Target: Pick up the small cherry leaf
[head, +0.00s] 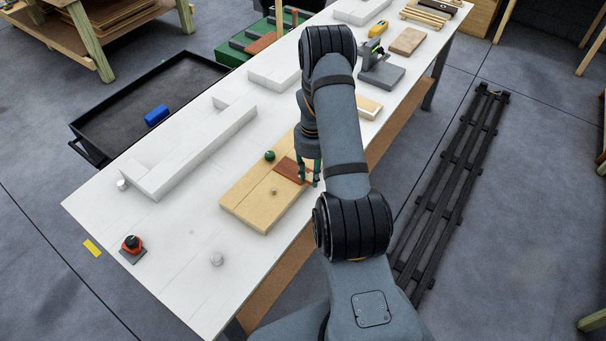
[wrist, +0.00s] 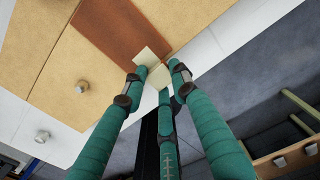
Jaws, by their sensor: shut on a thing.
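The small cherry leaf (head: 289,168) is a thin reddish-brown sheet over the pale wooden board (head: 254,205). In the wrist view, the leaf (wrist: 110,30) reaches to the fingers at one corner. Two small cream pieces, seemingly a tab at that corner (wrist: 158,77), show between the fingertips. My gripper (head: 309,181) has its teal fingers closed around this corner at the board's edge; it also shows in the wrist view (wrist: 158,72). Whether the leaf lies flat on the board or is slightly raised, I cannot tell.
A long white block (head: 200,150) lies to the left on the white table (head: 180,240). The front table surface is mostly clear.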

